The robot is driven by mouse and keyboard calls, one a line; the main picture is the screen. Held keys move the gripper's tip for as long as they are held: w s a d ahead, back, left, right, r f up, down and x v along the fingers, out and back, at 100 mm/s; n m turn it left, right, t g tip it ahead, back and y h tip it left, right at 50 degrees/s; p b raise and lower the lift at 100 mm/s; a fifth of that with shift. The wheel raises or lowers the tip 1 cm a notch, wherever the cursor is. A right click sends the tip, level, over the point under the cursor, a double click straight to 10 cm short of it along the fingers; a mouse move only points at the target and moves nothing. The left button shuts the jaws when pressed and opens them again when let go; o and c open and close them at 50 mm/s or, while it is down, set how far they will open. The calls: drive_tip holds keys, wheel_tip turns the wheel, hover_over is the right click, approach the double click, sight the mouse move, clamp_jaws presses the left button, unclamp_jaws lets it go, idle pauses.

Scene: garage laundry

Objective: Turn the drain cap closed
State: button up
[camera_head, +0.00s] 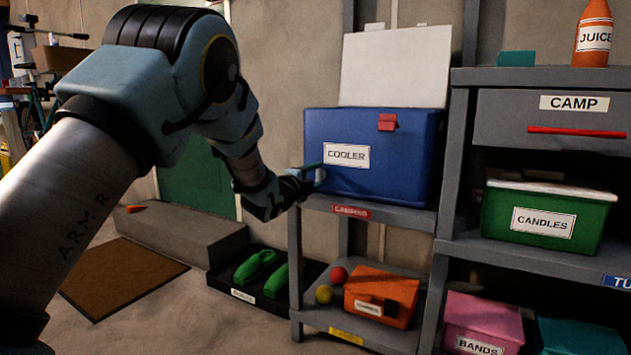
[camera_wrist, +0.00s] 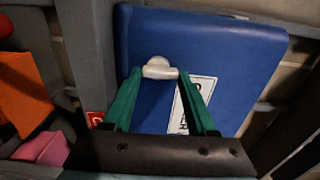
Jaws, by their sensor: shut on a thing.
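The blue cooler (camera_head: 405,155) stands on a grey shelf, with a white COOLER label on its front and its white lid raised behind it. The drain cap is a pale grey knob low on the cooler's left part (camera_head: 320,174). In the wrist view the cap (camera_wrist: 159,68) shows between the tips of my gripper's green fingers (camera_wrist: 158,75). My gripper (camera_head: 312,172) is shut on the cap, with a finger on each side of it. The cooler (camera_wrist: 240,50) fills the middle of the wrist view. The head view shows the cap small and partly covered by my gripper.
The grey shelf (camera_head: 385,214) runs under the cooler. Below it are an orange box (camera_head: 383,287) and two small balls. To the right are a CAMP drawer (camera_head: 550,120) and a green CANDLES box (camera_head: 545,215). Green shoes (camera_head: 262,270) lie on a tray on the floor.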

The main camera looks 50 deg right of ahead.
drive_tip(key=shift+f, duration=0.1)
idle(0.4)
drive_tip(key=o, duration=1.4)
drive_tip(key=shift+c, duration=0.2)
drive_tip(key=p+v, duration=0.2)
drive_tip(key=v, duration=0.8)
drive_tip(key=shift+a+p, duration=0.3)
drive_tip(key=shift+a, duration=0.1)
